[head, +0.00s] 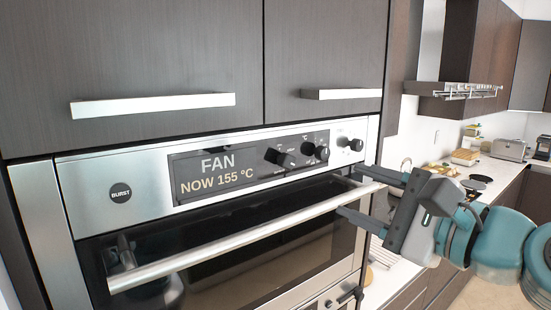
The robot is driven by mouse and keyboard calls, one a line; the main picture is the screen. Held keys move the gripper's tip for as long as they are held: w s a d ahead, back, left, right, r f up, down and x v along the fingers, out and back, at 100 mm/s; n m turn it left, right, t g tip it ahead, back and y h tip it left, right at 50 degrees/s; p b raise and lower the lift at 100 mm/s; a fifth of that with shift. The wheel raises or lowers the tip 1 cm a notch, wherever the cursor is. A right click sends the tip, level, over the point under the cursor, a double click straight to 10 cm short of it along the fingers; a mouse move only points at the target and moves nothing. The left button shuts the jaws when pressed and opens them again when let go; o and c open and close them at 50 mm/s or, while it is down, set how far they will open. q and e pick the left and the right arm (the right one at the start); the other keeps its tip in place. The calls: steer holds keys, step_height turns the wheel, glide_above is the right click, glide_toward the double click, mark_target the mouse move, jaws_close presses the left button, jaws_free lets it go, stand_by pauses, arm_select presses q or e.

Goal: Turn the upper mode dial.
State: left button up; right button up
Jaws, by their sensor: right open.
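The upper oven's control panel (130,168) carries three black dials in a row: a left dial (281,158), a middle dial (316,151) and a right dial (352,144). Their labels are too small to tell which is the mode dial. The display (217,172) reads "FAN NOW 155 °C". My right gripper (349,191) is open and empty, its fingers pointing left toward the oven. In the picture it lies below the right dial, by the right end of the door handle, apart from the dials. My left gripper is not in view.
The long oven door handle (230,240) juts out below the panel. Dark cabinets with bar handles (152,104) are above. A lower panel with a knob (347,297) shows at the bottom. A counter (490,170) with a toaster (510,148) runs along the right.

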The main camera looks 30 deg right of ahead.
mark_target(290, 162)
steer(key=w, duration=1)
steer(key=w+a, duration=0.1)
steer(key=w, duration=0.4)
steer(key=shift+r+p, duration=0.1)
steer(key=shift+p, duration=0.2)
steer(key=shift+w+d, duration=0.2)
steer(key=shift+w, duration=0.15)
steer(key=shift+s, duration=0.3)
steer(key=shift+c, duration=0.6)
steer(key=shift+a, duration=0.1)
jaws_close()
